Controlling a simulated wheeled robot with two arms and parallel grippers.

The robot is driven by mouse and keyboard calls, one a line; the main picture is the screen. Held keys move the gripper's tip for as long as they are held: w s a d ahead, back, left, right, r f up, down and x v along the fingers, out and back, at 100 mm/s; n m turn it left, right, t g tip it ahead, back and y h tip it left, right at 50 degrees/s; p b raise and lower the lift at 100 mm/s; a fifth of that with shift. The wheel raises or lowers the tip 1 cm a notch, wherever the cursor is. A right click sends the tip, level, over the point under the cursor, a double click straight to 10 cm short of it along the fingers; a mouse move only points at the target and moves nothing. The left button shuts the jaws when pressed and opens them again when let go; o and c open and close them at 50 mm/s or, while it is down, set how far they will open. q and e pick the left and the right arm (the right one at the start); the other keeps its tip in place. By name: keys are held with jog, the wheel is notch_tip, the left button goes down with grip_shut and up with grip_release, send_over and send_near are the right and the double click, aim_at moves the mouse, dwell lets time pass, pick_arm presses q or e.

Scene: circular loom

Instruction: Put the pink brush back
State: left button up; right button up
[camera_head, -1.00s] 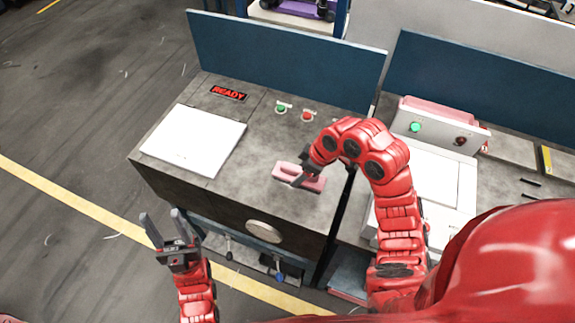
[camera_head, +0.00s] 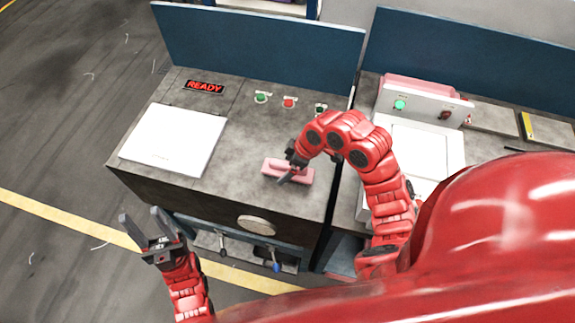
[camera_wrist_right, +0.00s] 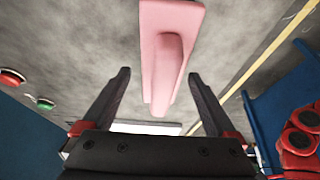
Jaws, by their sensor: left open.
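The pink brush (camera_head: 302,173) lies on the grey top of the left bench, near its front right part. It also shows in the right wrist view (camera_wrist_right: 168,60), with its raised handle towards me. My right gripper (camera_head: 286,170) is at the brush. In the wrist view its two fingers (camera_wrist_right: 160,75) are spread wide on either side of the handle, with gaps on both sides. I cannot tell how deep the fingers reach. My left gripper (camera_head: 140,214) is open and empty, in front of the bench at the lower left.
A white panel (camera_head: 174,140) lies on the bench's left part. A READY sign (camera_head: 204,87) and green and red buttons (camera_head: 289,103) are at the back. A second bench with a white machine (camera_head: 425,150) and a pink-topped button box (camera_head: 420,100) stands to the right.

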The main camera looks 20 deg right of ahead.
jog(key=shift+s, duration=0.15)
jog(key=p+v, duration=0.1)
jog(key=v, duration=1.1)
jog(key=shift+r, duration=0.25)
